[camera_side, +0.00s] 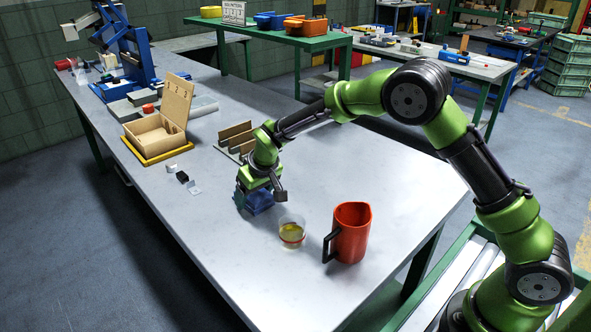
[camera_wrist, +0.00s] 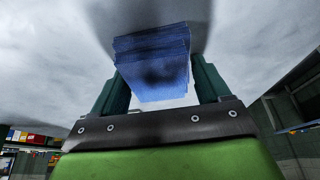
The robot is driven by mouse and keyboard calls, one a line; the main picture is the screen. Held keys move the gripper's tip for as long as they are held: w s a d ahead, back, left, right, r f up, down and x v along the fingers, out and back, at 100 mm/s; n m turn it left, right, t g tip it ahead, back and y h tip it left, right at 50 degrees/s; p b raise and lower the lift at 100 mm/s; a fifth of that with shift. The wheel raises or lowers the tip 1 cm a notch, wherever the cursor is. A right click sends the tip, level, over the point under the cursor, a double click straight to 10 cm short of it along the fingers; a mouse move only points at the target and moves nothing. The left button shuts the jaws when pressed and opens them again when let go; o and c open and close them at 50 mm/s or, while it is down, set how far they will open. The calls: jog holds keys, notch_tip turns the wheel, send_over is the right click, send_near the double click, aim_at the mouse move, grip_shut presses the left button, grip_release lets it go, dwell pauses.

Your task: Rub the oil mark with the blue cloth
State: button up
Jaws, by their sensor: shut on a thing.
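The blue cloth (camera_side: 256,201) is a folded stack low at the table surface in the side view. It also shows between the fingers in the wrist view (camera_wrist: 152,65). My gripper (camera_side: 254,190) is shut on the cloth, with a finger on either side of it in the wrist view. The cloth appears to be at or just above the grey table top (camera_side: 330,185); I cannot tell if it touches. I see no oil mark in either view; it may be hidden under the cloth or gripper.
A clear cup with yellowish liquid (camera_side: 291,233) stands close to the right of the cloth. An open wooden box (camera_side: 156,135) and small blocks (camera_side: 182,177) lie left.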

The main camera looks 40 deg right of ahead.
jog(key=shift+r, duration=3)
jog(key=shift+r, duration=1.5)
